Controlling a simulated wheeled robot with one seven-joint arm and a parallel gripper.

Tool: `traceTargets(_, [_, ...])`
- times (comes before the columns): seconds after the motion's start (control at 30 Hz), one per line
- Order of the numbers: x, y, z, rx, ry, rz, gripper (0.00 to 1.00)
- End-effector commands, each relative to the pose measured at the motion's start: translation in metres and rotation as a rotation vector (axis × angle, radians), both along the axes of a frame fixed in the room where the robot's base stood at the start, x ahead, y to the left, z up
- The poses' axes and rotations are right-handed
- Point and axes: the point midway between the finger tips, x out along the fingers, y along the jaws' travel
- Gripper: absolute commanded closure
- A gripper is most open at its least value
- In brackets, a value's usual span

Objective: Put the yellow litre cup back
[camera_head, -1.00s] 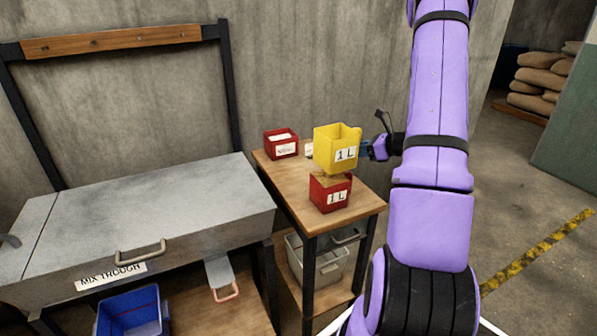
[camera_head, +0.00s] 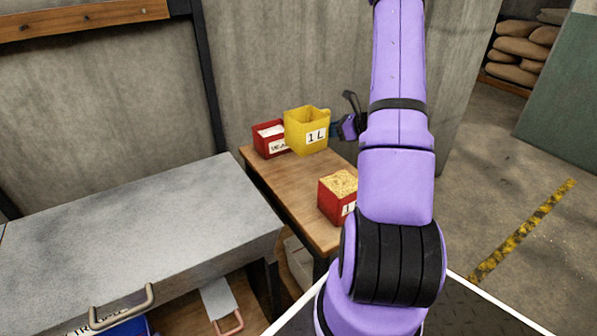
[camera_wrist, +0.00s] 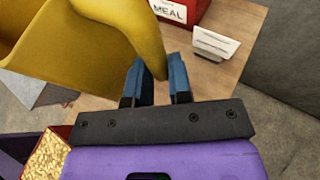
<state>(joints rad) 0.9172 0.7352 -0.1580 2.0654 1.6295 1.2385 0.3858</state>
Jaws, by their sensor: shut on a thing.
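The yellow litre cup (camera_head: 306,134), with a "1 L" label, shows upright in the head view over the far part of the small wooden table (camera_head: 288,188). My gripper (camera_head: 337,131) is at its right side and is shut on its handle. In the wrist view the blue fingertips (camera_wrist: 160,72) close around the handle of the yellow cup (camera_wrist: 95,40), which fills the upper left. The cup appears held above the tabletop; the gap beneath it is hard to judge.
A red box labelled "MEAL" (camera_head: 268,139) stands left of the cup at the back. A red box of grain (camera_head: 338,197) stands on the near right part of the table. A small white card (camera_wrist: 215,43) stands on the table. The grey trough lid (camera_head: 150,235) lies left.

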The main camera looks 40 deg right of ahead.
Motion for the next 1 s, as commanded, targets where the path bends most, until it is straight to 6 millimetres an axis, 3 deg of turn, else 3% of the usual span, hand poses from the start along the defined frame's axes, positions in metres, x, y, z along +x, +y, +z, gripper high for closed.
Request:
traceTargets(0.33, [0.0, 0.001, -0.035, 0.001, 0.001, 0.0, 1.0])
traceTargets(0.6, [0.0, 0.001, -0.077, 0.001, 0.001, 0.0, 1.0])
traceTargets(0.87, [0.0, 0.0, -0.093, -0.001, 0.0, -0.001, 1.0])
traceTargets(1.0, [0.0, 0.001, -0.111, 0.001, 0.001, 0.0, 1.0])
